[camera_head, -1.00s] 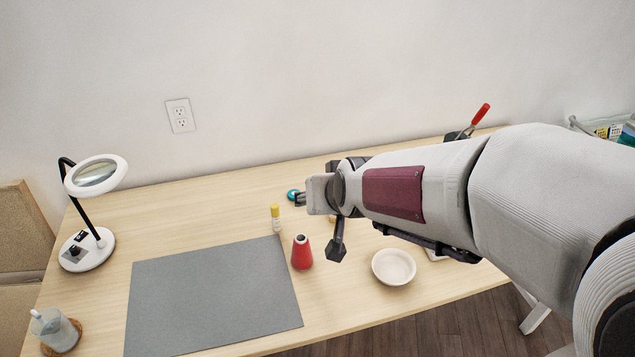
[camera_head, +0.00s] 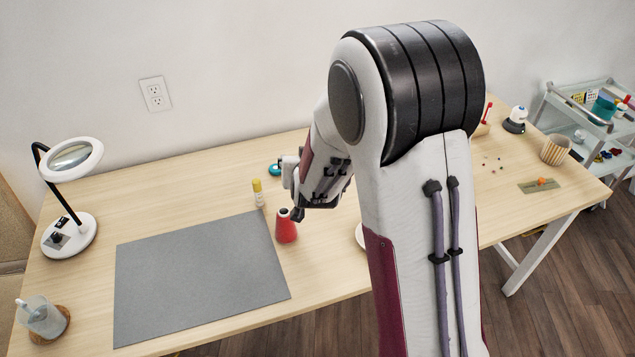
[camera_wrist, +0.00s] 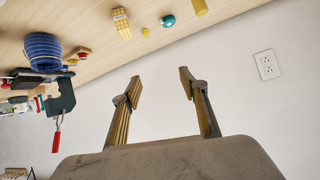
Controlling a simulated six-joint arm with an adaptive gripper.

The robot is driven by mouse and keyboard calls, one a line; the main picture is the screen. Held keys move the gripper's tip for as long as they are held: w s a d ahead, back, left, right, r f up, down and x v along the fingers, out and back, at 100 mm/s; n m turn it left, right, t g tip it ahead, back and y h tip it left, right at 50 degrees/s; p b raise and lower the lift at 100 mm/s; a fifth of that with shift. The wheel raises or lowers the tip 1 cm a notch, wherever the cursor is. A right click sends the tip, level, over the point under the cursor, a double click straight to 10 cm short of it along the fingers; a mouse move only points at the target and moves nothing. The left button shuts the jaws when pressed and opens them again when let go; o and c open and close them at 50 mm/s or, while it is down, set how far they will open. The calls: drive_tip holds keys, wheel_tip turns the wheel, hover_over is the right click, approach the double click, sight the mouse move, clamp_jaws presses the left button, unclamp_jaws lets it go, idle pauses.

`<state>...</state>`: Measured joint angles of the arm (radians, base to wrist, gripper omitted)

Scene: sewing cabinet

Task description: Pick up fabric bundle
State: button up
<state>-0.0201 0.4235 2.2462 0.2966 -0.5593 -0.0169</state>
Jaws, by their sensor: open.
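A yellow-and-white checked bundle (camera_wrist: 121,23), which looks like the fabric bundle, lies on the table near the top of the wrist view. I cannot make it out in the head view, where my arm covers the middle of the table. My gripper (camera_wrist: 160,76) is open and empty, its two fingers spread against the wall, apart from the bundle. In the head view its fingers are mostly hidden by my own wrist, above the table beside the red thread cone (camera_head: 286,228).
A teal round object (camera_wrist: 168,20) and a yellow cylinder (camera_wrist: 200,7) lie near the bundle. A blue spool (camera_wrist: 42,50) and a red-handled clamp (camera_wrist: 58,105) stand farther left. The grey mat (camera_head: 200,275) is bare. A magnifier lamp (camera_head: 70,200) stands at left.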

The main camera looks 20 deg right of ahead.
drive_tip(key=shift+w+d+f+m+t+h, duration=0.3)
drive_tip(key=shift+d+f+h, duration=0.5)
drive_tip(key=shift+f, duration=1.5)
drive_tip(key=shift+w+d+f+m+t+h, duration=0.1)
drive_tip(key=shift+w+d+f+t+h, duration=0.7)
drive_tip(key=shift+f, duration=1.45)
drive_tip(key=shift+w+d+f+m+g+h, duration=0.1)
drive_tip(key=shift+w+d+f+m+h, duration=0.2)
drive_tip(key=shift+d+f, duration=1.45)
drive_tip(key=shift+w+a+f, duration=0.1)
drive_tip(key=shift+a+f, duration=0.4)
drive_tip(key=shift+f, duration=0.05)
drive_tip(key=shift+x, duration=1.2)
drive_tip(key=shift+w+f, duration=0.1)
drive_tip(key=shift+w, duration=0.1)
drive_tip(key=shift+x, duration=2.4)
drive_tip(key=shift+a, duration=0.1)
drive_tip(key=c, duration=1)
